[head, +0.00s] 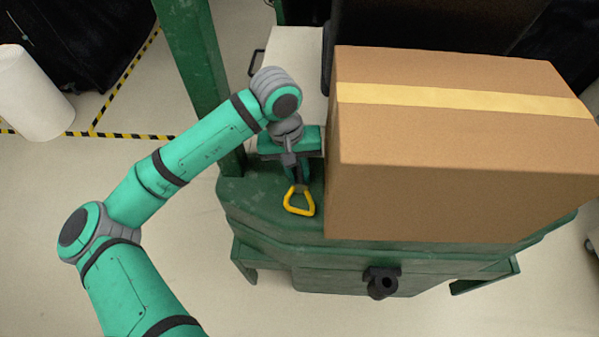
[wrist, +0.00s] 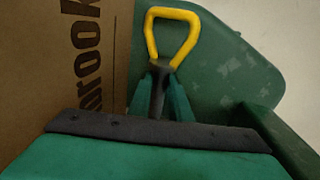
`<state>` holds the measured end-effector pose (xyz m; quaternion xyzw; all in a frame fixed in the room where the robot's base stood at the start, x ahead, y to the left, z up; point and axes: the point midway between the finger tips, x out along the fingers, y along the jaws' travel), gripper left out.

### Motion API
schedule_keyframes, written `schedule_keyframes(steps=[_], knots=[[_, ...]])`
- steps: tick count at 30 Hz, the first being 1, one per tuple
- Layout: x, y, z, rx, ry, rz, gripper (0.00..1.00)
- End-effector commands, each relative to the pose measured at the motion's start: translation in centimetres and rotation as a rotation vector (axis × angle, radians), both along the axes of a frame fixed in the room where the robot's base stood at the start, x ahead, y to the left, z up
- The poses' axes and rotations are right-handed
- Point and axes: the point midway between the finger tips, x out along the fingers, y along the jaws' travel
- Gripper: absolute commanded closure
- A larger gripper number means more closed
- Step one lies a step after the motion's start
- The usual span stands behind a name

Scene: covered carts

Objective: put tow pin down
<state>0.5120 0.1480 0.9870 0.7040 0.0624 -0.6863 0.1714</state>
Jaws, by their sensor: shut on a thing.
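The tow pin has a yellow loop handle (head: 299,200) and a dark shaft. My gripper (head: 297,172) is shut on its shaft, just below the loop in the wrist view. In the wrist view the yellow loop (wrist: 172,36) points away from my gripper (wrist: 163,92), over the green cart deck (wrist: 225,75). The deck (head: 255,205) lies beneath the pin in the head view. I cannot tell whether the pin touches the deck. The far end of the shaft is hidden by the gripper.
A large cardboard box (head: 430,190) stands on the deck close to the right of my gripper. A green post (head: 195,60) rises at the left. A dark hitch (head: 381,282) sticks out of the cart's front. Bare deck lies left of the box.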

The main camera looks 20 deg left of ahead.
Motion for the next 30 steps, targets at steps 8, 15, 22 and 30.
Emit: schedule_keyframes(steps=[8,15,22,30], knots=[[0.0,0.1,-0.7,-0.001,-0.001,0.003,1.0],[-0.1,0.4,-0.9,0.001,0.001,0.008,0.64],[-0.1,0.2,-1.0,0.002,0.003,0.003,0.64],[0.0,0.1,0.6,0.002,0.001,-0.001,0.64]])
